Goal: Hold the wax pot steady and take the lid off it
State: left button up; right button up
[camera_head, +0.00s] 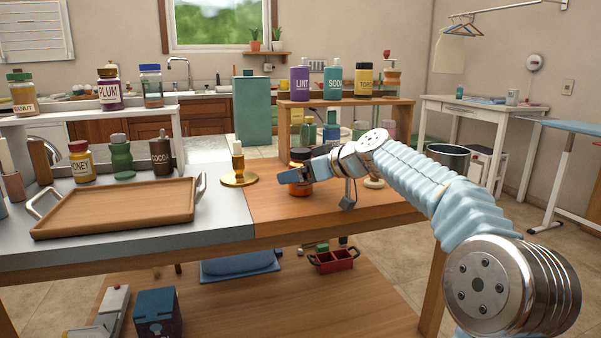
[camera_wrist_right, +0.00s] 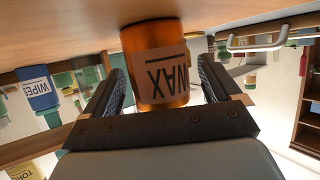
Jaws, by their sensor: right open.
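The orange wax pot (camera_head: 301,191) stands upright on the wooden part of the table. In the head view my right gripper (camera_head: 290,181) covers its middle, and a dark top (camera_head: 300,154) shows above. The right wrist view is upside down and shows the pot (camera_wrist_right: 158,75) with its WAX label. My right gripper (camera_wrist_right: 163,78) is open, with one finger on each side of the pot. Whether either finger touches it I cannot tell. The pot's lid end is hidden behind the gripper in the wrist view. My left gripper is in neither view.
A brass candle holder (camera_head: 239,179) stands just left of the pot. A wooden tray (camera_head: 120,216) lies further left on the grey surface. A low shelf (camera_head: 392,102) with bottles is behind. A padlock (camera_head: 348,203) shows below my right wrist. The front right tabletop is clear.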

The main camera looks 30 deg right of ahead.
aim_at(308, 155)
jog(key=shift+w+f, duration=0.1)
jog(key=shift+w, duration=0.1)
jog(key=c, duration=1.1)
jog(key=shift+c, duration=0.2)
jog(key=shift+r, duration=0.4)
notch_tip(308, 155, up, 3)
jog(key=shift+f+p, duration=0.15)
jog(key=shift+p, duration=0.4)
jog(key=s+d+r+p, duration=0.2)
jog(key=s+d+r, duration=0.7)
jog(key=d, duration=0.1)
jog(key=shift+s+d+r+p, duration=0.15)
jog(key=shift+d+r+p, duration=0.05)
jog(key=shift+r+p, duration=0.15)
